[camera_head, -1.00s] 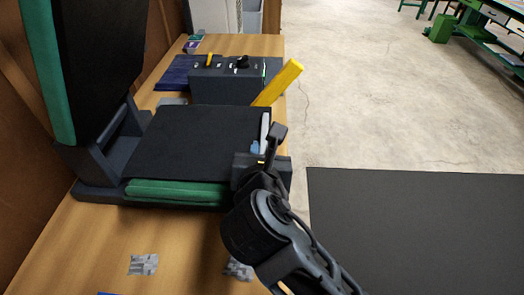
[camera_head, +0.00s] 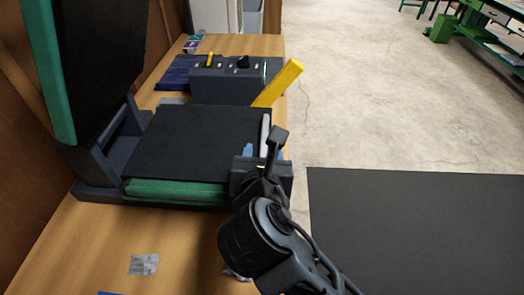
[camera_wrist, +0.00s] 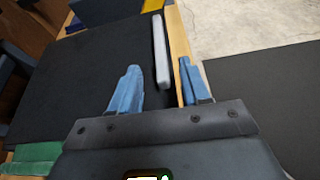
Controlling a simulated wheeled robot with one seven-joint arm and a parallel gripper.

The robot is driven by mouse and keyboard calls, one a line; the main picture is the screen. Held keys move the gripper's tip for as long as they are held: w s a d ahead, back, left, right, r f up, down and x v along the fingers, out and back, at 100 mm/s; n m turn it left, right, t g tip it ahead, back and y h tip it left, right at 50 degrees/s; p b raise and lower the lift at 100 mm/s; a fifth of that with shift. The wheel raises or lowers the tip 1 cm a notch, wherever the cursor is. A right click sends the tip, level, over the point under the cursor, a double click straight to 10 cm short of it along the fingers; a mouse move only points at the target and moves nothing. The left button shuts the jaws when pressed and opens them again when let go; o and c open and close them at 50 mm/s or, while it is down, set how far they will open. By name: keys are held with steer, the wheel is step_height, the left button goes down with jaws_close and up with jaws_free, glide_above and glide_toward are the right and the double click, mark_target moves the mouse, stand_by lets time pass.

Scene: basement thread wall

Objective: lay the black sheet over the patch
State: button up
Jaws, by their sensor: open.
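The black sheet (camera_head: 195,142) lies flat over the lower bed of a press, above a green pad (camera_head: 175,192). In the wrist view the sheet (camera_wrist: 75,75) fills the left side. A light grey strip (camera_wrist: 160,50) runs along its right edge. My gripper (camera_head: 257,152) is at the sheet's right edge in the head view. In the wrist view its two blue fingers (camera_wrist: 158,82) are apart, with nothing clasped between them and the strip just beyond. No patch shows on the bed; I cannot tell whether one is under the sheet.
The press's raised upper half (camera_head: 95,60) stands at the left. A silvery square (camera_head: 143,264) lies on the wooden table (camera_head: 90,240). Open floor and a dark mat (camera_head: 420,230) are at the right.

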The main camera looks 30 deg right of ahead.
steer(key=v, duration=1)
steer(key=shift+s, duration=0.2)
steer(key=shift+r, duration=0.1)
steer(key=s+d+f+m+y, duration=0.1)
steer(key=s+f+m+y, duration=0.6)
steer(key=s+f+m, duration=0.3)
steer(key=s+d+r+m+t, duration=0.2)
steer(key=s+r+m, duration=0.1)
steer(key=s+m, duration=0.4)
steer(key=s+d+r+m+t, duration=0.1)
steer(key=s+d+r+m, duration=0.2)
steer(key=s+m, duration=0.4)
steer(key=m, duration=0.4)
steer(key=shift+d+t+y, duration=0.2)
steer(key=shift+t+y, duration=0.2)
